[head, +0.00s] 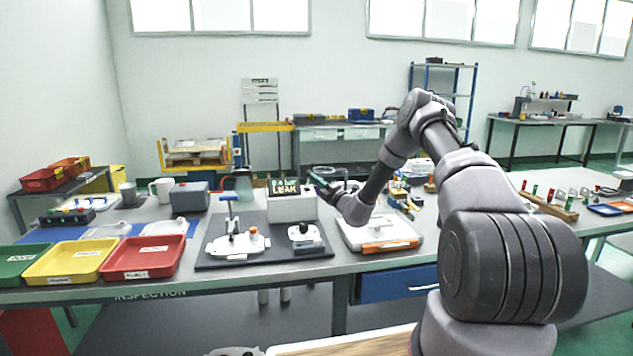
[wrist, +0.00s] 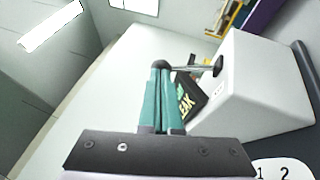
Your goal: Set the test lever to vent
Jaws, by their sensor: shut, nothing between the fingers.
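The white test box (head: 291,208) stands at the back of the dark mat, and it fills the right of the wrist view (wrist: 262,85). Its dark display (head: 285,187) reads LEAK; part of it shows behind my fingers in the wrist view (wrist: 188,98). The test lever (wrist: 205,67) is a thin metal rod with a dark round hub on the box's side face. Its far end runs to my fingertips, and I cannot tell whether they touch. My gripper (wrist: 160,66) has teal fingers shut together, holding nothing. In the head view it is beside the box's upper right, partly hidden.
On the mat (head: 215,264) are a white fixture with a blue-handled clamp (head: 235,240) and a smaller white fixture (head: 305,238). Green, yellow and red trays (head: 140,272) lie left. A white case (head: 380,235) with orange latches lies right, below my arm.

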